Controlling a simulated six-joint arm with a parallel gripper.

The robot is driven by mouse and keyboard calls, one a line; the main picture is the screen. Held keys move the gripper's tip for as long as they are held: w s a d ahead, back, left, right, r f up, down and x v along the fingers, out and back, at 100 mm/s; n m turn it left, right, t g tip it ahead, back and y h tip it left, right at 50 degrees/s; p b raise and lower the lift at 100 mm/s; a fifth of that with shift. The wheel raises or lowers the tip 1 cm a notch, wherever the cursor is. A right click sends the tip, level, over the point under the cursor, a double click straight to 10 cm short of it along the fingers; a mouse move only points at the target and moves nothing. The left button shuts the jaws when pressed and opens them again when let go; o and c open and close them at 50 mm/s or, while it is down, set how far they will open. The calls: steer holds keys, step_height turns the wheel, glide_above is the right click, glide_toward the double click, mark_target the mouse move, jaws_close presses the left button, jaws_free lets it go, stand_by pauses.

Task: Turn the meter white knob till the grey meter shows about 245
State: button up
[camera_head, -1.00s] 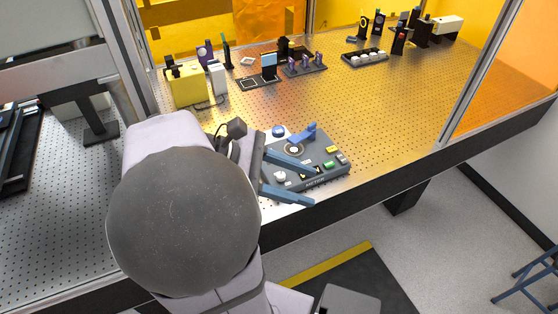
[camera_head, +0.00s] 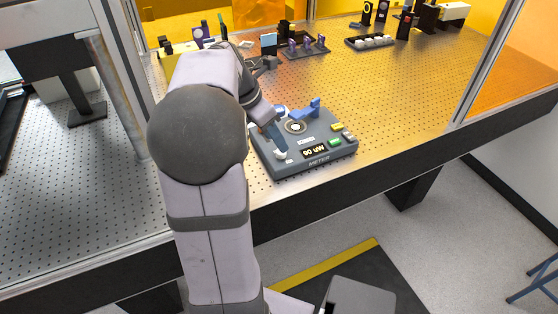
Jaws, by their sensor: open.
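The grey meter (camera_head: 345,148) is a sloped box near the front edge of the table. Its dark display (camera_head: 314,152) reads about 90 uW. The white knob (camera_head: 281,155) sits at its front left corner, partly visible just below a finger. The fingers overlap in this view, so the gap and any touch on the knob cannot be told. The gripper is open.
The meter also carries a blue lever (camera_head: 308,110), a round dial (camera_head: 295,127), and green (camera_head: 335,142) and yellow (camera_head: 337,127) buttons. Optics mounts and a tray of white pieces (camera_head: 370,41) stand farther back. The perforated table right of the meter is clear.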

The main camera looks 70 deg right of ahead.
mark_target(279, 152)
steer(key=shift+n+t+h, duration=0.3)
steer(key=shift+n, duration=0.1)
steer(key=shift+w+d+p+x, duration=0.15)
steer(key=shift+w+x, duration=0.1)
steer(key=shift+x, duration=1.1)
steer(key=shift+w+d+p+x, duration=0.2)
steer(key=shift+w+x, duration=0.1)
steer(key=shift+x, duration=1.05)
steer(key=shift+w+d+p+x, duration=0.15)
steer(key=shift+w+x, duration=0.1)
steer(key=shift+x, duration=1.1)
steer(key=c, duration=1)
